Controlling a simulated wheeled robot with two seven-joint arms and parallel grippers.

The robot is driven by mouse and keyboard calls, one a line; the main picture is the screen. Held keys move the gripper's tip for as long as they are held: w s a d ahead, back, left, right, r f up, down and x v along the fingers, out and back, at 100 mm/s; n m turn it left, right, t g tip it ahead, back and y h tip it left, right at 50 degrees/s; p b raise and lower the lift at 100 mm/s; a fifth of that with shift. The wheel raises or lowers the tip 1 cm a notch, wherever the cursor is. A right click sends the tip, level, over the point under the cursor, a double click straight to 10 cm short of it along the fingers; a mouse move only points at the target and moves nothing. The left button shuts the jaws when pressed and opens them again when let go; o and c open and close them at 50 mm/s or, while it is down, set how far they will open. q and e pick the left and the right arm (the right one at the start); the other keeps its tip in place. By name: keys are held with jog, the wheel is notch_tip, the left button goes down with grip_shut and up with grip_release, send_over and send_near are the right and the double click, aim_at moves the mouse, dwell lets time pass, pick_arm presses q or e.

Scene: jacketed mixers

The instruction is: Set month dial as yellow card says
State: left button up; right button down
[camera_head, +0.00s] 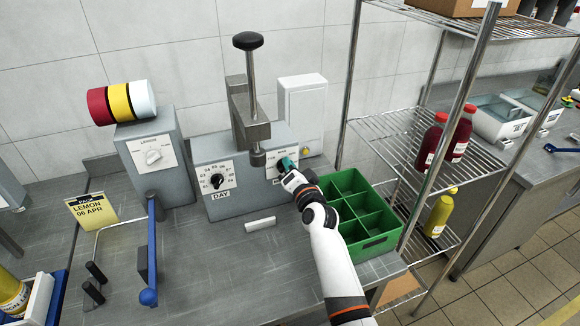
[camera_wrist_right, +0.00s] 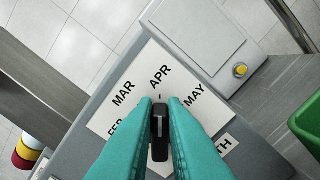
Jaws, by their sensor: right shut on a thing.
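The yellow card (camera_head: 91,211) stands at the left of the worktop and reads LEMON 06 APR. The month dial's panel shows at the right of the grey box, partly hidden by my right gripper (camera_head: 289,173). In the right wrist view, my teal fingers (camera_wrist_right: 160,120) are shut on the black month dial knob (camera_wrist_right: 160,140). The knob's long axis points up at the APR label (camera_wrist_right: 160,77), between MAR and MAY. FEB is partly covered by a finger. My left gripper is not in view.
The day dial (camera_head: 216,181) is left of the month dial, below a press handle (camera_head: 247,41). A grey unit with a white knob (camera_head: 153,156) stands further left. A green divided crate (camera_head: 372,243) sits close right of my right arm. A blue-handled lever (camera_head: 151,248) stands at front left.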

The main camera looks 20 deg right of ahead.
jog(key=c, duration=1.5)
grip_release()
jog(key=shift+s, duration=0.1)
jog(key=s, duration=0.4)
jog(key=s+b, duration=0.1)
jog(key=s, duration=0.7)
jog(key=shift+d, duration=0.25)
jog(key=shift+w, duration=0.1)
